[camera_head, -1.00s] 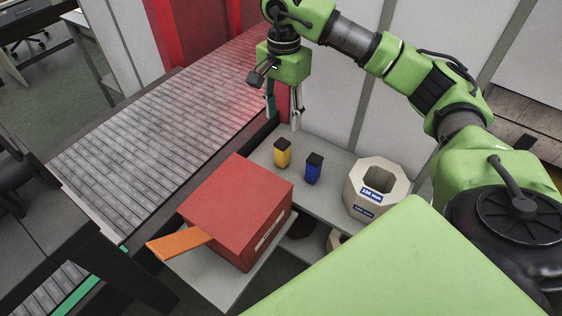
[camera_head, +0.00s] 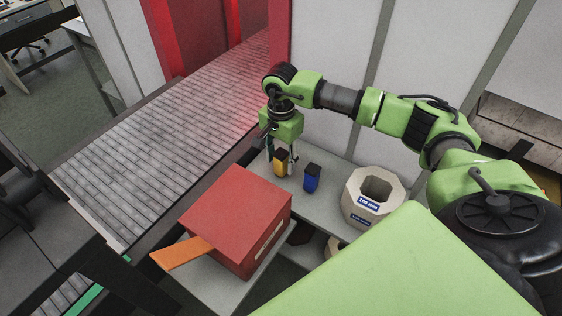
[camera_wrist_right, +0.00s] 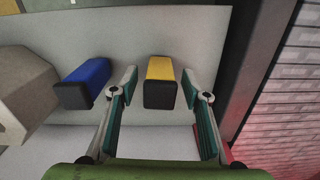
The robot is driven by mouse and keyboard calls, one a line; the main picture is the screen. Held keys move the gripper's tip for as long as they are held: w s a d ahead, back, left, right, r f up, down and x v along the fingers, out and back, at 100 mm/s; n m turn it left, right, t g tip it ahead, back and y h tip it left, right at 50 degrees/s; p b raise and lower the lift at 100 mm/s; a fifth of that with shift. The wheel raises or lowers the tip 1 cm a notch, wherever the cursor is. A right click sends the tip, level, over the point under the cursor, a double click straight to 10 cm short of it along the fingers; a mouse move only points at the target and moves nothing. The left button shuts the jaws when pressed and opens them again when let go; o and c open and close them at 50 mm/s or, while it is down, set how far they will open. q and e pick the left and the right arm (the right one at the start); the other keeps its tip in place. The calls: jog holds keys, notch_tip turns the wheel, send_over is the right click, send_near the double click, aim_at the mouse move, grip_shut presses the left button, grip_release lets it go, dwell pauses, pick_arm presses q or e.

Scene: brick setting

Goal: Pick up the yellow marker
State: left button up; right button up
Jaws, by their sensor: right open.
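The yellow marker (camera_head: 281,165) is a short, blocky piece with a black cap, standing upright on the grey shelf (camera_head: 332,188). My right gripper (camera_head: 281,163) is lowered over it, with its fingers pointing down around the marker. In the right wrist view the yellow marker (camera_wrist_right: 160,82) lies between the two open fingers (camera_wrist_right: 158,88), with a gap on each side. The fingers do not visibly touch it. My left gripper is not in view.
A blue marker (camera_head: 312,178) stands just right of the yellow one. An octagonal beige block (camera_head: 356,207) with labels stands further right. A red box (camera_head: 235,210) with an orange flap (camera_head: 181,254) sits in front. A grey slatted conveyor (camera_head: 150,145) runs at the left.

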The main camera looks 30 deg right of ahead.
jog(key=shift+f, duration=0.65)
jog(key=c, duration=1.2)
jog(key=shift+r, duration=0.15)
jog(key=shift+r+b, duration=0.5)
jog(key=shift+r, duration=0.1)
jog(key=s+d+r+b, duration=0.1)
jog(key=s+d+r, duration=0.1)
jog(key=s+r, duration=0.1)
jog(key=s+d+r+b, duration=0.2)
jog(key=s+d+r, duration=0.1)
jog(key=s+r, duration=0.1)
jog(key=s+d+r+b, duration=0.1)
jog(key=s+d+r, duration=0.2)
jog(key=s+r, duration=0.1)
jog(key=shift+s+d+r+b, duration=0.1)
jog(key=shift+d+r+b, duration=0.15)
jog(key=shift+r+b, duration=0.1)
